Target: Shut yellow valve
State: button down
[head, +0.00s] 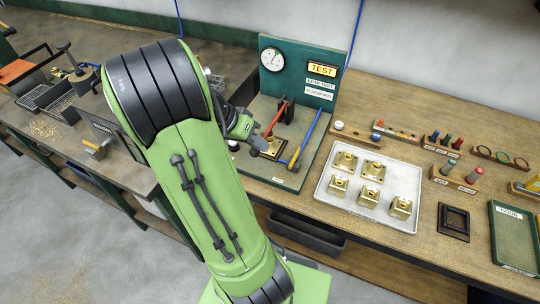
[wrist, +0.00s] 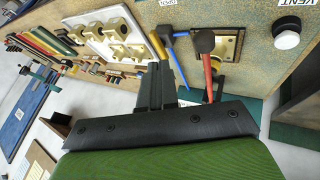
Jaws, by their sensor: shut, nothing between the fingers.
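The yellow valve handle (wrist: 159,46) shows in the wrist view as a short yellow lever beside a longer blue lever (wrist: 176,62), near a small white label. In the head view my gripper (head: 258,138) is over the test stand, partly hidden by my wrist.
A red-handled clamp (head: 277,118) stands over a brass block (head: 270,149) on the stand, left of the blue lever. A gauge (head: 271,57) is on the stand's back panel. A white tray (head: 330,203) with several brass blocks lies to the right. A white-topped vent knob (wrist: 287,38) stands at upper right.

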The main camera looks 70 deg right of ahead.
aim_at(295, 158)
jog(key=b+x, duration=0.2)
jog(key=x, duration=0.8)
jog(key=shift+w, duration=0.1)
jog(key=shift+w, duration=0.1)
jog(key=shift+a, duration=0.1)
jog(key=shift+s+n, duration=0.3)
jog(key=shift+n, duration=0.1)
jog(key=shift+w+a+h+b, duration=0.1)
jog(key=shift+h+b, duration=0.2)
